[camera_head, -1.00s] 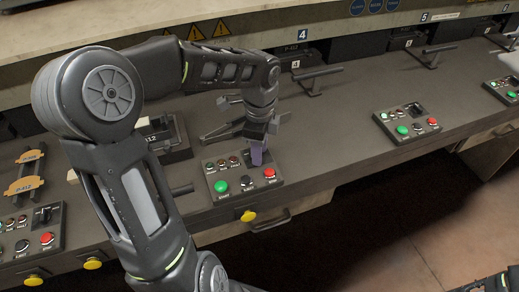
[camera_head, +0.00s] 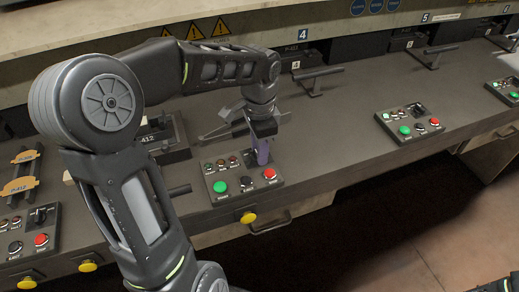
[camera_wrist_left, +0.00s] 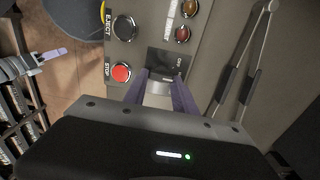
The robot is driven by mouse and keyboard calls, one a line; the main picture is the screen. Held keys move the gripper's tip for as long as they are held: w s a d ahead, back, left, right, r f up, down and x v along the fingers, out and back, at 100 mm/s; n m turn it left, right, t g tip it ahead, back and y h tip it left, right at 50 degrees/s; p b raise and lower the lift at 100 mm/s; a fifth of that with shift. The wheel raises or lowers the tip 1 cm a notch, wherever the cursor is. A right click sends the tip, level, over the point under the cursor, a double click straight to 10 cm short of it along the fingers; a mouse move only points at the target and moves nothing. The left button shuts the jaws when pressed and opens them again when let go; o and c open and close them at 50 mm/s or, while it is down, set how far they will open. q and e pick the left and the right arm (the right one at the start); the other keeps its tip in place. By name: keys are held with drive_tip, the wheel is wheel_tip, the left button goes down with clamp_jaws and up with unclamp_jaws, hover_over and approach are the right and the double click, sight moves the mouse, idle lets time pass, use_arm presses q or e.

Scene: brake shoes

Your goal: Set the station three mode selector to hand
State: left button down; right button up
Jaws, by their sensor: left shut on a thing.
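A grey control panel (camera_head: 219,203) with green, black and red buttons sits on the bench below my left gripper (camera_head: 262,157). Its station number is not readable. In the left wrist view, my left gripper (camera_wrist_left: 160,92) has its two purple fingers on either side of the mode selector (camera_wrist_left: 158,88), shut on it. The selector's dark plate (camera_wrist_left: 166,61) shows ON lettering; its exact position is hard to read. The head view hides the selector behind the fingers. My right gripper, with a purple fingertip (camera_wrist_left: 52,53), shows at the left of the wrist view; its opening is unclear.
The red stop button (camera_wrist_left: 121,73) and black eject button (camera_wrist_left: 124,28) are close to the fingers. A bar handle (camera_head: 312,80) and another panel (camera_head: 410,122) stand to the right. A yellow knob (camera_head: 248,217) is on the bench front. Bare bench lies between the panels.

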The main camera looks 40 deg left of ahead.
idle(0.4)
use_arm(q)
drive_tip(key=c, duration=1)
unclamp_jaws()
wheel_tip(320, 180, up, 8)
drive_tip(key=shift+f, duration=0.1)
